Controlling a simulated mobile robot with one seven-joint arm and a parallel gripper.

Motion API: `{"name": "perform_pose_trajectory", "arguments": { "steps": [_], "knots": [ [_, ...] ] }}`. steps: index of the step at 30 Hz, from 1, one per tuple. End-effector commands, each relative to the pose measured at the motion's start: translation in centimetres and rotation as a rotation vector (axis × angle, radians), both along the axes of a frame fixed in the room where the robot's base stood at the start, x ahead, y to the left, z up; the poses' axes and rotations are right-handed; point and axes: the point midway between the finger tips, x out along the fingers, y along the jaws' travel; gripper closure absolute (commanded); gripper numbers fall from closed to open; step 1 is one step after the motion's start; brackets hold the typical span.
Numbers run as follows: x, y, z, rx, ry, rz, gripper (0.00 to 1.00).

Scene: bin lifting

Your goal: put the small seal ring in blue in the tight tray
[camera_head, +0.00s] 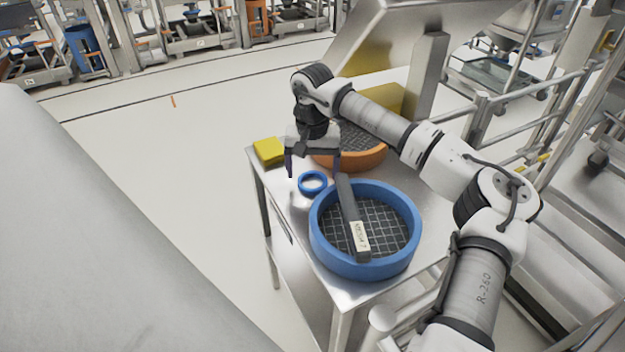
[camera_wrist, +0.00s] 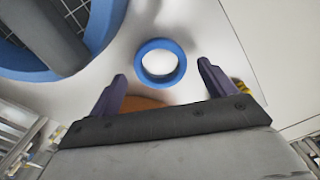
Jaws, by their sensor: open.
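The small blue seal ring (camera_head: 302,187) lies flat on the metal table beside the large blue round mesh-bottomed tray. It also shows in the wrist view (camera_wrist: 141,64), at the upper middle. My gripper (camera_head: 314,170) is open and empty, pointing down above the table close to the ring. In the wrist view, its two dark purple fingers (camera_wrist: 162,72) appear on either side of the ring, without visible contact. The blue round tray (camera_head: 365,271) has a high rim, and a dark bar with a label (camera_head: 352,225) lies across it. I cannot tell which thing is the tight tray.
An orange round mesh-bottomed tray (camera_head: 362,163) stands behind my gripper, partly hidden by it. A yellow block (camera_head: 269,151) sits at the table's left back corner. The table's left edge is close to the ring. A metal chute and railings stand behind and to the right.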

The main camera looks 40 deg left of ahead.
Motion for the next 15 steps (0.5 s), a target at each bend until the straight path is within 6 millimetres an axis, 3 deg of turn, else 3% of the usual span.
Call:
{"name": "perform_pose_trajectory", "arguments": {
  "steps": [5, 12, 15],
  "knots": [
    [0.0, 0.0, -1.9, 0.002, 0.003, 0.000, 0.17],
    [0.0, 0.0, -2.2, 0.001, 0.000, 0.000, 0.17],
    [0.0, 0.0, -2.1, 0.001, 0.000, 0.000, 0.29]
  ]
}}
